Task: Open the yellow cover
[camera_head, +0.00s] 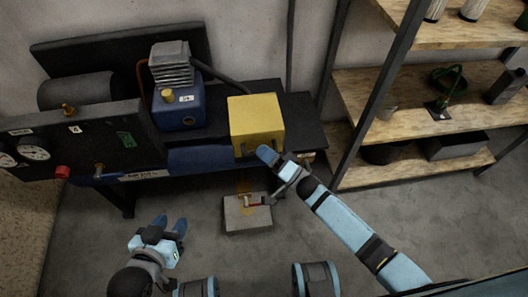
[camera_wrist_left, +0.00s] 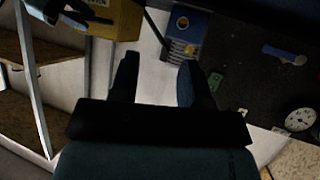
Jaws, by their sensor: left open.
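The yellow cover (camera_head: 256,118) is a box-shaped hood at the right end of the dark bench, closed as far as I can see. It also shows at the top of the left wrist view (camera_wrist_left: 118,18). My right gripper (camera_head: 271,172) is just in front of its lower front edge, fingers spread. One blue fingertip is close to that edge; I cannot tell whether it touches. No held object shows in it. My left gripper (camera_head: 172,229) is open and empty, low in front of the bench and well away from the cover. Its spread fingers show in its wrist view (camera_wrist_left: 156,80).
A blue compressor-like unit (camera_head: 180,108) stands left of the cover. A panel with gauges (camera_head: 35,153) and a red knob (camera_head: 62,172) is at the left. A grey box (camera_head: 247,220) sits on the floor below the cover. Wooden shelves (camera_head: 430,95) stand at right.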

